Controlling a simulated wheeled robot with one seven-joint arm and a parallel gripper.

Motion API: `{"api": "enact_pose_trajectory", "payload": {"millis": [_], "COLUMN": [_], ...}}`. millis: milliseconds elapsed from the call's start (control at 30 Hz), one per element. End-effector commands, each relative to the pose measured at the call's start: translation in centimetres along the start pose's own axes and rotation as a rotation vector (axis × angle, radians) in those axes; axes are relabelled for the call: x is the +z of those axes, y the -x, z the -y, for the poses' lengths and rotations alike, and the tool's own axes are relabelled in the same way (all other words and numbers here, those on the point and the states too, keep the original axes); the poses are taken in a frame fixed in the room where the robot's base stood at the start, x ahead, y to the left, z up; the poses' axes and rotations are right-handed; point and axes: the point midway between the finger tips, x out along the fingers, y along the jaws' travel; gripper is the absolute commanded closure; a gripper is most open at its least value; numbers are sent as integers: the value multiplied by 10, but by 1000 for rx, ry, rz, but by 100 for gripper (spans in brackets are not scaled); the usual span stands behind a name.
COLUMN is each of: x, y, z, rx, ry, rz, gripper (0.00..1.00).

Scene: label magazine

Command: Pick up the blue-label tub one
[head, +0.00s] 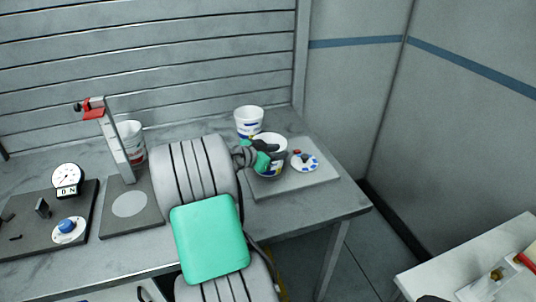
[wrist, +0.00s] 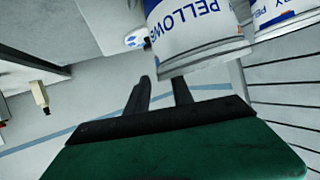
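A white tub with blue marks (head: 249,116) stands at the back of the grey bench. A second white tub (head: 281,142) stands nearer, partly hidden by my gripper (head: 262,157). In the wrist view a white tub with blue lettering (wrist: 200,32) fills the upper middle, cut off by the top edge. Another blue-lettered tub (wrist: 285,14) shows at its right. My gripper (wrist: 163,88) has its two dark fingers apart with nothing seen between them. The fingertips appear close to the nearer tub; I cannot tell whether they touch it.
A grey board (head: 315,182) lies under the nearer tub, with a white and blue disc (head: 304,161) on it. A red-marked tub (head: 133,138) stands behind a post stand (head: 115,145) at left. A dial gauge (head: 67,178) is further left. A pale table (head: 470,265) is at lower right.

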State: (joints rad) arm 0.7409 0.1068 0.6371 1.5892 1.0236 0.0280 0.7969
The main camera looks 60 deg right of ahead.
Motion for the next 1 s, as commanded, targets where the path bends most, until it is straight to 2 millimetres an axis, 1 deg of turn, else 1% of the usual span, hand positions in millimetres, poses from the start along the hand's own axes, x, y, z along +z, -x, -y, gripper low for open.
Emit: {"api": "enact_pose_trajectory", "payload": {"millis": [67, 233, 500, 600, 1000], "x": [0, 1, 1, 1, 2], "y": [-5, -5, -4, -4, -4], "z": [0, 0, 0, 0, 0], "rx": [1, -1, -1, -1, -1], "ry": [0, 0, 1, 1, 2], "rz": [0, 1, 2, 2, 3], "gripper": [72, 72, 94, 100, 100]}}
